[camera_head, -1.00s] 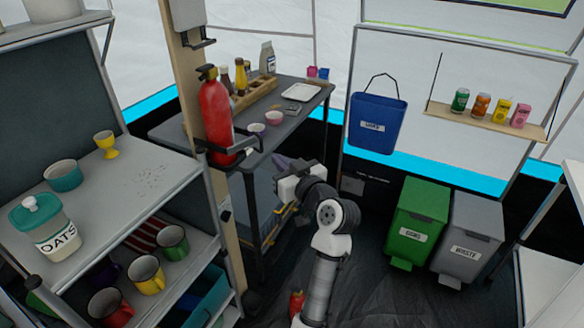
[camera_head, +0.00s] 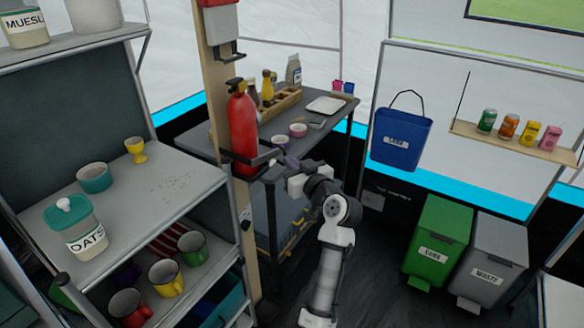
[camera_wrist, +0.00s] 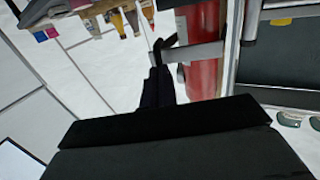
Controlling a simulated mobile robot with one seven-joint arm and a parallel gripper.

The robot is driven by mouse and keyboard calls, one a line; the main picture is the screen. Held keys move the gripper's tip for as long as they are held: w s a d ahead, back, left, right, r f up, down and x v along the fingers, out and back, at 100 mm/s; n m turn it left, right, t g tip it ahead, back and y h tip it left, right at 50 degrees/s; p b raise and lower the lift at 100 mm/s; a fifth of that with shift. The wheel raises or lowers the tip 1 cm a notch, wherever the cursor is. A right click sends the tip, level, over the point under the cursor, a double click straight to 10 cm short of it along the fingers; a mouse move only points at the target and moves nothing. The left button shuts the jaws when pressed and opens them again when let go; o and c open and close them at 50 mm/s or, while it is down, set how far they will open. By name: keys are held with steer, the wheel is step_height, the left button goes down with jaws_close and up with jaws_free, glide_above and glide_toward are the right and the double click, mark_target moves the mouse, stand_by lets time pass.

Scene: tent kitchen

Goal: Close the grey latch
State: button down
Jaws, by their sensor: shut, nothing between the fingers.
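The red fire extinguisher (camera_head: 242,125) stands against the wooden post. A grey bar, which looks like the latch (camera_head: 245,158), runs at its lower body and juts out to the right. In the wrist view the grey latch (camera_wrist: 203,51) crosses the red extinguisher (camera_wrist: 203,78), with a dark bent end toward my gripper. My gripper (camera_wrist: 156,88) is shut and empty, its dark fingers close to that bent end. I cannot tell whether they touch. In the head view my gripper (camera_head: 277,172) is just right of the extinguisher, its tips partly hidden.
A shelf (camera_head: 190,180) with mugs and an oats jar (camera_head: 82,235) stands at left. A dark table (camera_head: 335,125) with bottles and bowls is behind my arm. Green (camera_head: 438,245) and grey (camera_head: 490,265) bins stand at right. Dark floor is open between my arm and the bins.

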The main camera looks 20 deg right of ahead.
steer(key=w+n+y+b, duration=0.1)
steer(key=y+b, duration=0.1)
steer(key=b, duration=0.1)
steer(key=shift+w+d+f+n+y, duration=0.3)
steer(key=shift+w+d+f+n, duration=0.05)
steer(key=shift+d+n, duration=0.05)
steer(key=shift+w+r+g+y+b, duration=0.15)
steer(key=shift+w+g+y+b, duration=0.25)
steer(key=shift+b, duration=0.45)
steer(key=shift+w+r, duration=0.2)
